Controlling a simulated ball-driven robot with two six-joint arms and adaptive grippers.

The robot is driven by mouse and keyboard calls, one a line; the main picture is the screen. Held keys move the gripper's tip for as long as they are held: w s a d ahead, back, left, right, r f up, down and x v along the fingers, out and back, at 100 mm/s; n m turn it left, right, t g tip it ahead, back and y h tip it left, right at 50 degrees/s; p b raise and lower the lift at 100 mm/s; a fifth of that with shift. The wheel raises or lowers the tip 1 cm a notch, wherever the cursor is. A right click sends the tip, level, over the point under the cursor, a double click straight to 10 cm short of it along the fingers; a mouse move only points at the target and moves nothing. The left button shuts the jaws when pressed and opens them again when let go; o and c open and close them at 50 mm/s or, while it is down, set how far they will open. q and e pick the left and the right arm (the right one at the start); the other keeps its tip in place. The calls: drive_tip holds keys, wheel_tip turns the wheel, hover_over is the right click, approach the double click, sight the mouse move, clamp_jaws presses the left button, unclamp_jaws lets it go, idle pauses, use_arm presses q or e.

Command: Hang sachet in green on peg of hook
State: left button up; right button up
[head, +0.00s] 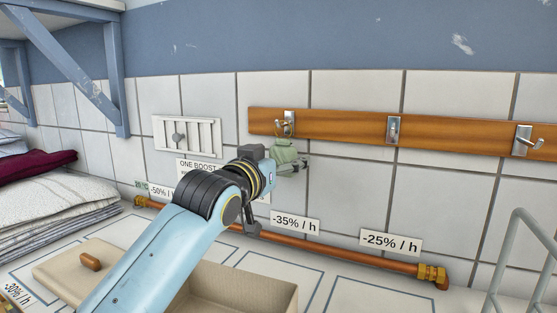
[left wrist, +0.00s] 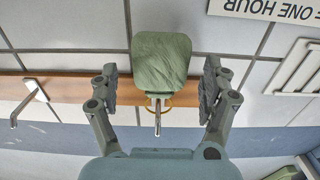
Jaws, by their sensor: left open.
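The green sachet (head: 285,152) hangs at the left hook (head: 289,118) on the wooden rail. Its yellowish loop shows around the peg of that hook (left wrist: 157,122) in the left wrist view, which is upside down. The sachet (left wrist: 160,60) lies between the spread fingers of my left gripper (left wrist: 160,78), with a gap on each side, so the gripper is open and not touching it there. In the head view my left gripper (head: 290,165) is at the sachet, partly hidden by my wrist. My right gripper is not in view.
The wooden rail (head: 345,127) carries a middle hook (head: 393,129) and a right hook (head: 525,141). A copper pipe (head: 340,256) runs along the wall below. A beige box (head: 245,285) stands under my left arm. Folded linens (head: 60,205) lie at left; a grey rail (head: 520,250) is at right.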

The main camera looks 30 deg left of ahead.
use_arm(q)
drive_tip(key=shift+s, duration=0.15)
drive_tip(key=s, duration=1.1)
drive_tip(key=shift+s+d, duration=0.35)
